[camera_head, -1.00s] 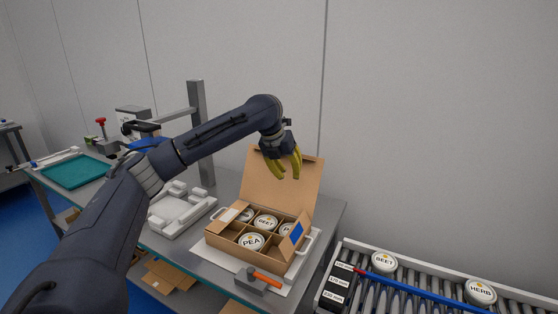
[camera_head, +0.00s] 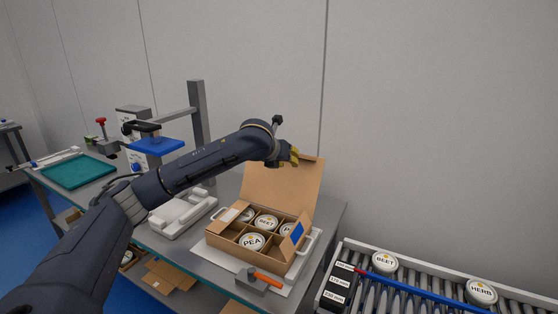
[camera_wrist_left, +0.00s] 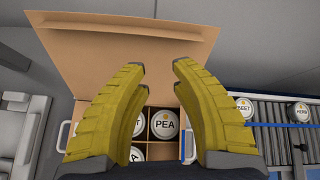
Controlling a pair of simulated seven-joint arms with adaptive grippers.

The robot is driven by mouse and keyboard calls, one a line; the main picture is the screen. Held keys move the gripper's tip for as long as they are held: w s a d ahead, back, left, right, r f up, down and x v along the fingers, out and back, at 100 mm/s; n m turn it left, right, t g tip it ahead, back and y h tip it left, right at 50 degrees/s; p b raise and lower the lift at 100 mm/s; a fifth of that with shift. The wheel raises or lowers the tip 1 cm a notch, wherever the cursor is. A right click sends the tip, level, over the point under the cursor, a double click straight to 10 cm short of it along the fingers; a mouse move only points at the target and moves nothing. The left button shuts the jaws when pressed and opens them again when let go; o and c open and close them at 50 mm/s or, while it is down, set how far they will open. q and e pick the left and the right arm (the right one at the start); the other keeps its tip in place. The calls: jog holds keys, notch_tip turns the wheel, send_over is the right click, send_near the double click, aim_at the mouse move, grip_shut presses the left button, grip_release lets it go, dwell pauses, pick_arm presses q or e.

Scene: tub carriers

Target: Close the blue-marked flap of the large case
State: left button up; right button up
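The large case (camera_head: 236,247) is an open cardboard box on the bench, with lidded tubs in its compartments. Its tall back flap (camera_head: 275,185) stands up, leaning back slightly. The blue-marked flap (camera_head: 296,232) is at the case's right side, tilted up and outward; a blue sliver shows in the left wrist view (camera_wrist_left: 188,143). A flap with a white label (camera_head: 229,214) is on the left side. My left gripper (camera_head: 293,156) has yellow fingers and is at the top of the back flap, apart from the blue-marked one. Its fingers are spread and empty in the left wrist view (camera_wrist_left: 158,68). My right gripper is out of view.
An orange-handled tool (camera_head: 262,281) lies in front of the case. A roller conveyor (camera_head: 430,287) with tubs is at the right. A post (camera_head: 198,130) with a blue plate (camera_head: 155,146) stands left, behind my arm. A white fixture (camera_head: 180,217) lies left of the case.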

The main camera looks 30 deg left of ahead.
pick_arm(q)
jog(key=shift+o, duration=0.3)
jog(key=shift+d+t, duration=0.1)
jog(key=shift+t, duration=0.3)
jog(key=shift+f, duration=0.15)
jog(key=shift+c, duration=0.3)
jog(key=m+g+h, duration=0.1)
jog(key=g+h, duration=0.4)
jog(key=g, duration=0.2)
send_near(294, 227)
jog(key=x, duration=1)
jog(key=shift+f, duration=0.25)
jog(key=shift+c, duration=0.6)
grip_shut()
